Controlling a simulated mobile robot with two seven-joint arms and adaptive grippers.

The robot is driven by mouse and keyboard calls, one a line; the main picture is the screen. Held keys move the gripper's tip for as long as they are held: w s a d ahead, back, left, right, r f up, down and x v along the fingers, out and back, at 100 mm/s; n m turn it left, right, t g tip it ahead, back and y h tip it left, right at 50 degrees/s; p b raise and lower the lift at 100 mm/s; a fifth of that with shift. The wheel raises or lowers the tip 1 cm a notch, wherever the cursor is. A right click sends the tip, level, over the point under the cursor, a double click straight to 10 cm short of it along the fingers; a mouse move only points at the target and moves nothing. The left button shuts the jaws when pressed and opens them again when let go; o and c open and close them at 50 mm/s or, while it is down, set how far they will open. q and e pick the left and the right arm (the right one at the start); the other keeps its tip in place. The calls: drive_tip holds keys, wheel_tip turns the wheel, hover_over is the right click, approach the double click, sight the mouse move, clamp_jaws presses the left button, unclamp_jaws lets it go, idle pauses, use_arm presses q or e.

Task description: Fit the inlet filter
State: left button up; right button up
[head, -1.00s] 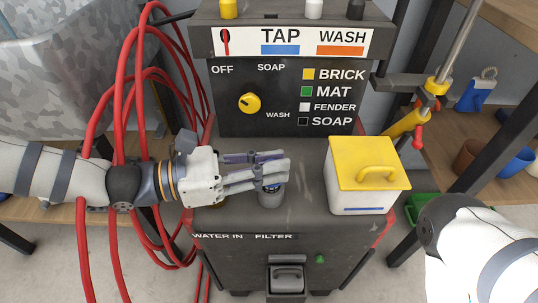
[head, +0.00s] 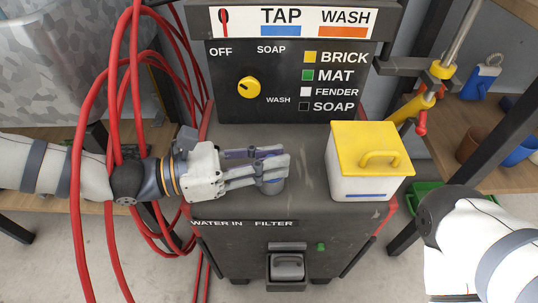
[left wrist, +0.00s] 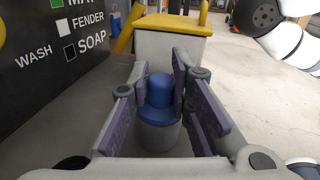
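The inlet filter is a small grey cylinder with a blue cap. In the left wrist view the filter (left wrist: 160,90) stands upright between my finger pads, with narrow gaps beside its cap. My left gripper (left wrist: 158,70) is open around it. In the head view the left gripper (head: 270,164) covers most of the filter, and only its grey lower part (head: 272,187) shows. It stands on the black machine's ledge (head: 307,190), behind the FILTER label (head: 273,223). My right gripper is out of view.
A white box with a yellow lid (head: 368,165) stands on the ledge to the right. Red hoses (head: 78,190) hang in loops around my left forearm. The upright control panel (head: 280,90) rises behind. A grey-handled fitting (head: 286,268) is low on the machine's front.

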use_arm(q)
drive_tip(key=o, duration=0.4)
drive_tip(key=shift+c, duration=0.2)
drive_tip(key=v, duration=1.2)
